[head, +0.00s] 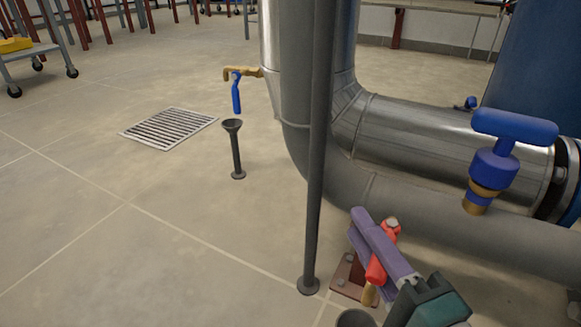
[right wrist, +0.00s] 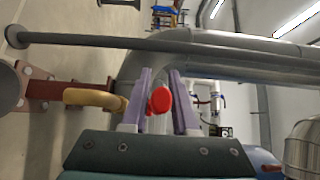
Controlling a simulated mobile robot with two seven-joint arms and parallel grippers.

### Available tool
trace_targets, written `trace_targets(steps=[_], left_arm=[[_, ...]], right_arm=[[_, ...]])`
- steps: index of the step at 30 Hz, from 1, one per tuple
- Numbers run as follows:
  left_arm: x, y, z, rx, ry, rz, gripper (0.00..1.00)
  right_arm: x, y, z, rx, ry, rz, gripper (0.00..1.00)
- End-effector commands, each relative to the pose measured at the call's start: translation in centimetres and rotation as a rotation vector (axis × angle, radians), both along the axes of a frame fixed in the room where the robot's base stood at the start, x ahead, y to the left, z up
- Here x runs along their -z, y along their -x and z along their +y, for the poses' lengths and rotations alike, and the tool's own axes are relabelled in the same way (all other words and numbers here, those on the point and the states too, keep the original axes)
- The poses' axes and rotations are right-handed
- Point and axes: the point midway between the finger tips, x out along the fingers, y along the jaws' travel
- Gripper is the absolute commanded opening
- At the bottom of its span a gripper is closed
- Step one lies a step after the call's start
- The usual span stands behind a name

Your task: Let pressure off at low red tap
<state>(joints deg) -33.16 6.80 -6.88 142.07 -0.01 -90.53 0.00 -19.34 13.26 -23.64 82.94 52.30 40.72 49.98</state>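The low red tap (head: 376,271) is at the bottom centre of the head view, beside the foot of the pipework, with a brass spout (head: 369,294) pointing down. My right gripper (head: 374,232) has its purple fingers at the tap's red handle. In the right wrist view the handle (right wrist: 160,100) shows between the two fingers, which stand apart. It about fills the gap, but I cannot tell whether both fingers press on it. The brass spout (right wrist: 93,98) shows left of the fingers. My left gripper is in neither view.
A dark cup (head: 356,319) stands below the red tap. A thin grey post (head: 316,170) and thick pipes (head: 440,140) rise close by. A blue T-handled valve (head: 500,150) is at the right. A blue-levered brass tap (head: 236,92) stands over a funnel (head: 234,140).

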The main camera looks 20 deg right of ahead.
Motion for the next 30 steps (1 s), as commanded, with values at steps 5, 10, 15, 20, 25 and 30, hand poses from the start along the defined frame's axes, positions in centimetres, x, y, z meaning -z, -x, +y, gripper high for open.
trace_targets(steps=[5, 10, 15, 20, 25, 30], left_arm=[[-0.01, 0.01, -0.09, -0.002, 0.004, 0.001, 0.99], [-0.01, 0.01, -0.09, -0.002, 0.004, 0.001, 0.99], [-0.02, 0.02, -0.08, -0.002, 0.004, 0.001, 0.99], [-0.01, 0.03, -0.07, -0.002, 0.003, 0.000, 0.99], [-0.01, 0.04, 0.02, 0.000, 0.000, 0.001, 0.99], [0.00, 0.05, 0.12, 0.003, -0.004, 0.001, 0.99]], right_arm=[[0.00, 0.02, 0.00, 0.000, 0.000, 0.000, 0.06], [-0.01, 0.02, 0.00, 0.000, 0.000, -0.001, 0.00], [-0.03, 0.03, 0.00, 0.000, 0.000, -0.001, 0.00], [-0.04, 0.03, 0.00, 0.000, 0.000, -0.001, 0.00], [-0.06, 0.03, 0.01, 0.000, -0.001, -0.002, 0.00], [-0.07, 0.02, 0.01, 0.000, 0.000, -0.002, 0.00]])
